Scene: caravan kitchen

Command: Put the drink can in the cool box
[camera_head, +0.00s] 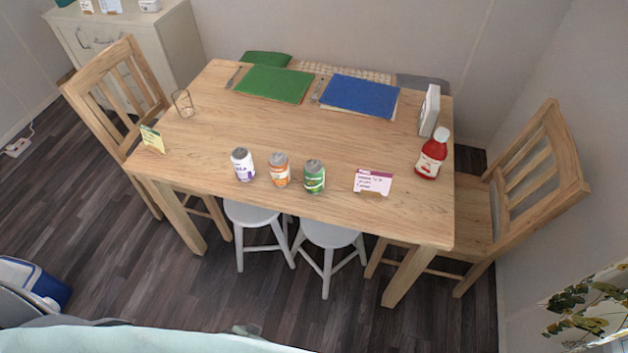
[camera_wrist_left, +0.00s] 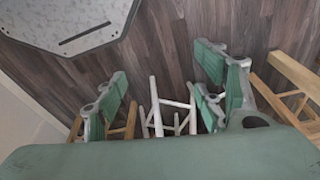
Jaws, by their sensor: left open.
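Three drink cans stand upright in a row near the table's front edge in the head view: a white and purple can (camera_head: 243,165), an orange can (camera_head: 279,169) and a green can (camera_head: 314,177). A blue and white box (camera_head: 38,283), which looks like the cool box, is on the floor at the far left, partly cut off by the picture edge. My left gripper (camera_wrist_left: 165,100) is open and empty in the left wrist view, with floor and stools beyond it. Neither gripper shows in the head view.
The wooden table (camera_head: 230,125) holds a red bottle (camera_head: 431,158), a glass (camera_head: 183,103), cards, a green mat (camera_head: 274,84) and a blue mat (camera_head: 360,96). Chairs stand at its left (camera_head: 122,105) and right (camera_head: 540,185). White stools (camera_head: 330,236) are under the front edge.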

